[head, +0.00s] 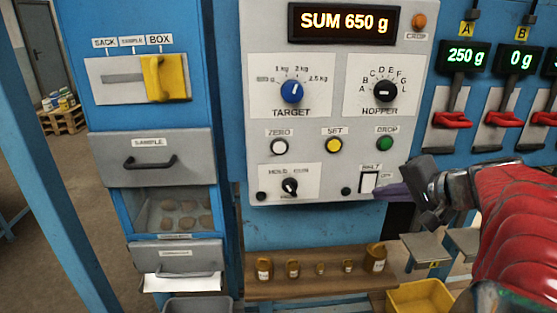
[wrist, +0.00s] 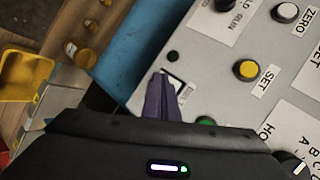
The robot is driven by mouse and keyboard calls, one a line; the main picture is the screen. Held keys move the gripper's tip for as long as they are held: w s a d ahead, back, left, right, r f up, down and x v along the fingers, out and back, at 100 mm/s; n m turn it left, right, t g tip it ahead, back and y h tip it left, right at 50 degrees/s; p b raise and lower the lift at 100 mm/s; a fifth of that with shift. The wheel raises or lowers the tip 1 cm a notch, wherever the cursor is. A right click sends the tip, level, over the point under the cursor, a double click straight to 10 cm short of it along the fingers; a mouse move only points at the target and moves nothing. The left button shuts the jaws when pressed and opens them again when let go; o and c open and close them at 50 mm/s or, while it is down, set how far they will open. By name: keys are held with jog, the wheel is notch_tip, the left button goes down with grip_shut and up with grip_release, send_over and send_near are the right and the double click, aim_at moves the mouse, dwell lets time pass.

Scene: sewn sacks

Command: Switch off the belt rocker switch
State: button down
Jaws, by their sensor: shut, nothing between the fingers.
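The belt rocker switch (head: 369,182) is a white rocker in a dark frame under the BELT label, at the lower right of the grey control panel (head: 320,215). My gripper (head: 383,191) is shut and empty, its dark purple fingertips at the right edge of the switch in the head view. In the wrist view my gripper (wrist: 162,85) covers part of the switch (wrist: 175,83). Whether the tips touch it, I cannot tell. A small dark lamp (head: 346,191) sits left of the switch. Which side of the rocker is pressed is unclear.
Above the switch are a green DROP button (head: 385,143), a yellow SET button (head: 334,145) and a white ZERO button (head: 279,147). The mode knob (head: 290,186) is to the left. A wooden shelf (head: 310,287) with several brass weights is below, beside a yellow bin (head: 420,297).

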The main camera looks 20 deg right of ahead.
jog(key=s, duration=0.1)
jog(key=s+a, duration=0.1)
jog(key=s, duration=0.1)
jog(key=shift+f, duration=0.2)
